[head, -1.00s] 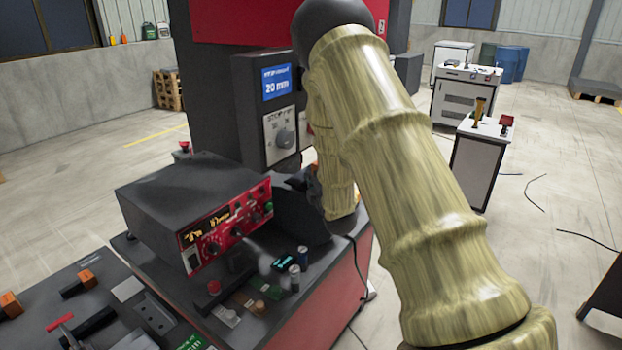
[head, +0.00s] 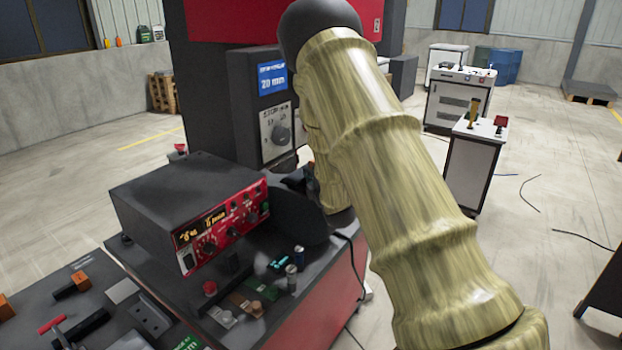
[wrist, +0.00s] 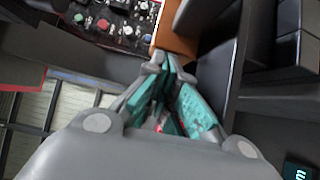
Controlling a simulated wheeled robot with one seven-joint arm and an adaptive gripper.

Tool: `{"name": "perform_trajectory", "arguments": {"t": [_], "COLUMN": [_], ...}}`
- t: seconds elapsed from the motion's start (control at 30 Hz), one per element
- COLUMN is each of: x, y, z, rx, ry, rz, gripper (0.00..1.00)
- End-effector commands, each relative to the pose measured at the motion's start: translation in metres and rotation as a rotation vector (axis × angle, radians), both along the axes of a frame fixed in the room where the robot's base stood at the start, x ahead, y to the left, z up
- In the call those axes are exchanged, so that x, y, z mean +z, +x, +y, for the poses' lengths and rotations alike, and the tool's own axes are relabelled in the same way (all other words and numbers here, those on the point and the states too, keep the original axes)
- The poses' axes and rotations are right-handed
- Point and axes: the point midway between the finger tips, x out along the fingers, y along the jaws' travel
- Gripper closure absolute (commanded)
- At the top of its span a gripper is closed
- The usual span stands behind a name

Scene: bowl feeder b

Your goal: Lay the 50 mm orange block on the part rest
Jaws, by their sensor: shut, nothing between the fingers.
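An orange-brown block (wrist: 177,30) shows in the wrist view just past my fingertips. Whether the tips touch it, and its size, I cannot tell. My gripper (wrist: 165,66), with teal finger pads, is shut and empty. Two other orange blocks show at the left of the head view: one (head: 82,279) on the dark bench and one (head: 4,309) cut by the frame edge. I cannot identify the part rest for certain.
A grey control box with a red front panel (head: 222,225) stands on the dark machine table (head: 128,250), close to my arm. A dark curved guard (head: 300,220) stands beside it. Small cylinders (head: 298,256) stand near the table's right edge. Dark walls (wrist: 275,108) flank the fingers on the right.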

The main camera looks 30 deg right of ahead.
Motion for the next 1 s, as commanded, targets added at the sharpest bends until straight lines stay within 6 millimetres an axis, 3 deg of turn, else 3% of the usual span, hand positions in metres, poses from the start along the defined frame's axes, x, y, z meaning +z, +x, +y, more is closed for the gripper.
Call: {"name": "perform_trajectory", "arguments": {"t": [0.37,0.67,1.0], "x": [-0.001,0.000,-0.002], "y": [-0.002,-0.016,-0.075], "z": [0.004,0.037,0.057], "rx": [-0.001,0.000,0.006], "ry": [0.000,-0.001,-0.001], "rz": [0.001,-0.001,0.000], "gripper": [1.00,1.00,1.00]}}
